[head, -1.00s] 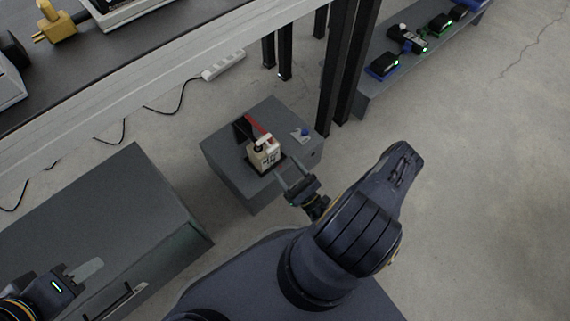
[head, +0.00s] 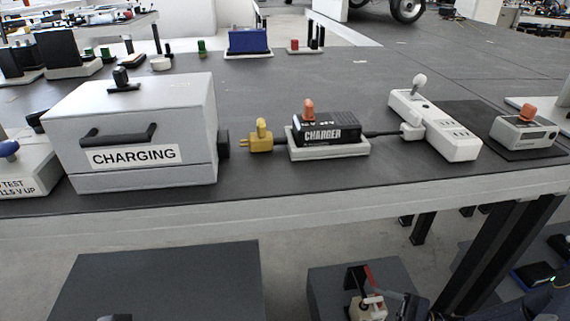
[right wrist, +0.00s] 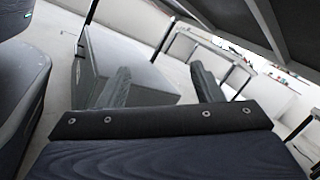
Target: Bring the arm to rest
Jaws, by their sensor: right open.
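My right gripper (head: 408,304) shows at the bottom right of the head view, next to a small beige container (head: 368,308) with a red part, on a grey box. In the right wrist view my right gripper (right wrist: 161,85) has its two grey fingers wide apart with nothing between them. In the head view I cannot tell whether the gripper touches the container. A small dark piece at the bottom left edge of the head view may be part of my left gripper; it is too cut off to read its jaws.
The workbench (head: 290,195) crosses the head view, with a white charging case (head: 140,120), a charger (head: 328,138) and a power strip (head: 435,125) on it. Below stand a dark cabinet (head: 165,280) and a grey box (head: 325,290). Black bench legs (head: 490,255) stand at right.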

